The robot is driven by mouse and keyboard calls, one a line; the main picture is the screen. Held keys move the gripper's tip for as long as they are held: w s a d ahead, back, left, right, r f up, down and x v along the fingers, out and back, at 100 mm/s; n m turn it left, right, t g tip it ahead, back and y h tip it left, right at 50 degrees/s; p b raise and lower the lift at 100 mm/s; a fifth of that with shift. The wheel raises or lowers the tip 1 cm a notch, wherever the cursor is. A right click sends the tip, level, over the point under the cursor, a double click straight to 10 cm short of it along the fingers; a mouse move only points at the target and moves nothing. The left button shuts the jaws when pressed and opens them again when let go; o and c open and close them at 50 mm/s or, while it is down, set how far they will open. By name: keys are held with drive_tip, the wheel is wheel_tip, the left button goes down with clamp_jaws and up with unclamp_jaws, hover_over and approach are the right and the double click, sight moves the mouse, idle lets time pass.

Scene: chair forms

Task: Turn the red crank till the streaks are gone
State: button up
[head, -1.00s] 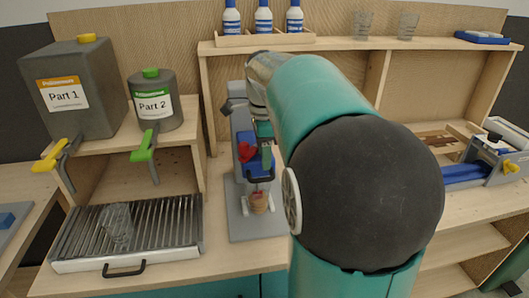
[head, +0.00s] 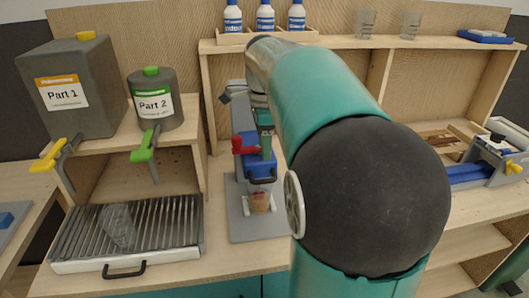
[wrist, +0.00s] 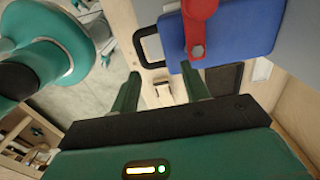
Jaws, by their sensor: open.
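The red crank (head: 245,145) sits on the blue housing (head: 262,168) of a mixing stand in the head view. It also shows at the top of the wrist view (wrist: 199,22), with a grey bolt at its lower end. My gripper (wrist: 161,88) is open, with its two green fingers apart and nothing seen between them. It is close beside the crank, which lies beyond the fingertips in the wrist view. A cup (head: 259,201) with reddish-brown contents stands below the housing; streaks in it are too small to tell. My arm covers the area to the right of the stand.
Part 1 (head: 70,90) and Part 2 (head: 154,100) containers with taps stand on a shelf at left. Bottles (head: 265,18) and glasses (head: 366,24) stand on the back shelf.

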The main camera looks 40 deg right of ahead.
wheel_tip(320, 180, up, 11)
idle(0.3)
drive_tip(key=r+m, duration=0.1)
drive_tip(key=m, duration=0.1)
hover_over(236, 136)
wheel_tip(236, 136, down, 13)
drive_tip(key=shift+f, duration=0.15)
idle(0.3)
drive_tip(key=c, duration=1)
